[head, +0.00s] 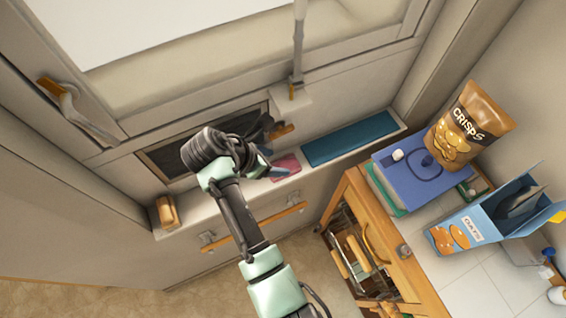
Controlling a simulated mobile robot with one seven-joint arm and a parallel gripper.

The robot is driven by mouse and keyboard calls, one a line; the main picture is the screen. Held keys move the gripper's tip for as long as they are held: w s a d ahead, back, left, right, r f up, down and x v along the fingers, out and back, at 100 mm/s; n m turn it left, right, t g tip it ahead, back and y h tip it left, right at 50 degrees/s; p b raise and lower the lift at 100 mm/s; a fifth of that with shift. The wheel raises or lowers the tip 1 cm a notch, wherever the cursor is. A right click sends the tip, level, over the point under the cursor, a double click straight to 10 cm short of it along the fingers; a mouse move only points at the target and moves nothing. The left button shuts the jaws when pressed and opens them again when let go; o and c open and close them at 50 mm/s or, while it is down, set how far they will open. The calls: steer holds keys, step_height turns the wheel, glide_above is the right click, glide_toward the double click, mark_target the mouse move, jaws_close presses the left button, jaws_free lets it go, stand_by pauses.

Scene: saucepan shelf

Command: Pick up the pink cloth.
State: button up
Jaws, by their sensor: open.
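The pink cloth (289,162) lies flat on the narrow ledge below the window, just left of a teal strip. My arm reaches up from the bottom of the head view and bends over the ledge. My gripper (266,164) is open, at the left edge of the cloth in the picture. It covers part of the cloth's left side. I cannot tell whether the fingers touch the cloth or hover above it.
The teal strip (350,138) lies on the ledge to the right. An orange-brown item (167,211) sits at the ledge's left end. At right, a wooden cabinet (351,187) and counter hold a blue box (409,166), a crisps bag (468,125) and a blue carton (485,222).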

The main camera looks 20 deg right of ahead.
mark_target(282, 163)
steer(key=shift+x, duration=2)
steer(key=shift+w+a, duration=0.1)
jaws_close()
